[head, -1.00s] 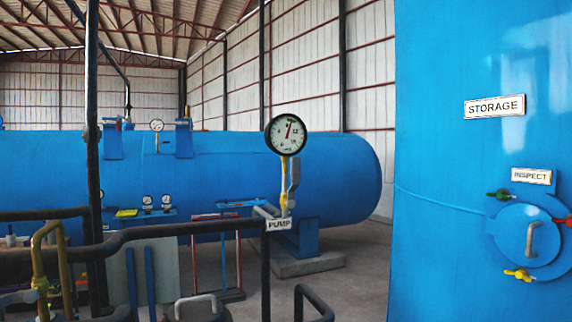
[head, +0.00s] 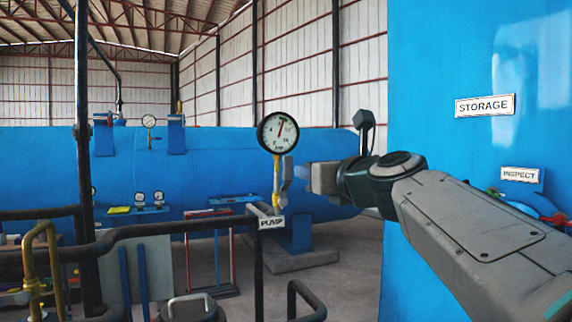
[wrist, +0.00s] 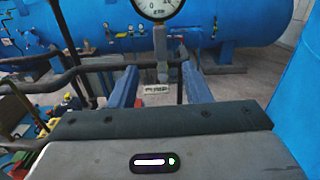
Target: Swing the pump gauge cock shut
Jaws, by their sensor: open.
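The pump gauge (head: 278,132) is a round white dial with a black rim on a yellow stem (head: 277,182). Its cock lever (head: 287,172) is a grey handle standing roughly upright along the right side of the stem. The white PUMP label (head: 271,222) sits just below. My gripper (head: 300,171) is just right of the lever in the head view, open and empty. In the wrist view its two blue fingers (wrist: 158,80) are spread on either side of the stem line, with the gauge (wrist: 157,8) cut by the top edge. Contact with the lever cannot be told.
A dark pipe rail (head: 160,228) runs below the gauge and bends down beside it. A big blue horizontal tank (head: 60,180) lies behind. The blue STORAGE tank (head: 430,80) stands close on the right, behind my arm. Open floor (head: 350,275) shows at lower right.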

